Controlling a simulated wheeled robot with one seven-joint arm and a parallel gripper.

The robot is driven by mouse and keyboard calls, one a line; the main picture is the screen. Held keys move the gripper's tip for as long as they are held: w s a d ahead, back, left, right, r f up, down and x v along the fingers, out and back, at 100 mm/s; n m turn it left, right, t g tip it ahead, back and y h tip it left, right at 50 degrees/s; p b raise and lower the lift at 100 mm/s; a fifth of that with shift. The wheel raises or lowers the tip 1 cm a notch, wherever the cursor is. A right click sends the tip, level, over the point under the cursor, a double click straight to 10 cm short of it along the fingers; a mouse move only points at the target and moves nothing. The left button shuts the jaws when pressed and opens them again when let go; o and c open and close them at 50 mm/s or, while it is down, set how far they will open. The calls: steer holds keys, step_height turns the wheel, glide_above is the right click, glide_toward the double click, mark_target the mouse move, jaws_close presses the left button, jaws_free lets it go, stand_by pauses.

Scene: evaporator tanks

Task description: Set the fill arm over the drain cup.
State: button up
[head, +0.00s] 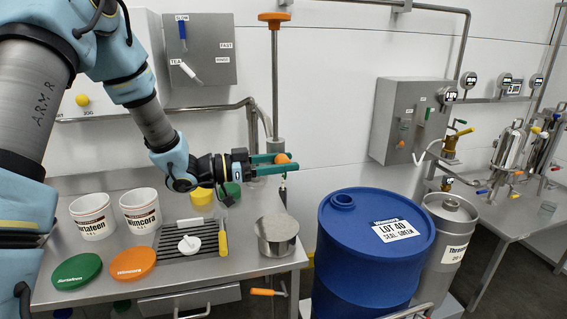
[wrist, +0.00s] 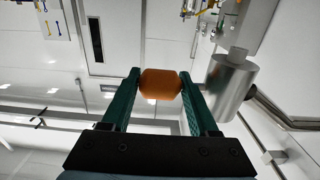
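My gripper (head: 284,163) has its green fingers on either side of an orange knob (head: 282,158). In the wrist view both fingers of my gripper (wrist: 160,82) appear to touch the orange knob (wrist: 160,84). The knob is in front of a grey upright post (head: 275,90), and a thin rod hangs below it; this looks like the fill arm, though its joint is partly hidden by my gripper.
White buckets (head: 140,212), a green lid (head: 77,271) and an orange lid (head: 133,263) are on the steel bench. A blue drum (head: 365,260) and a steel keg (head: 447,245) stand right of the bench.

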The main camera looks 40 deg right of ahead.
steer(key=shift+o, duration=0.5)
steer(key=shift+w+a+f, duration=0.1)
steer(key=shift+w+a, duration=0.05)
steer(key=shift+a, duration=0.15)
steer(key=b+v, duration=0.3)
steer(key=v, duration=0.7)
steer(key=shift+a, duration=0.1)
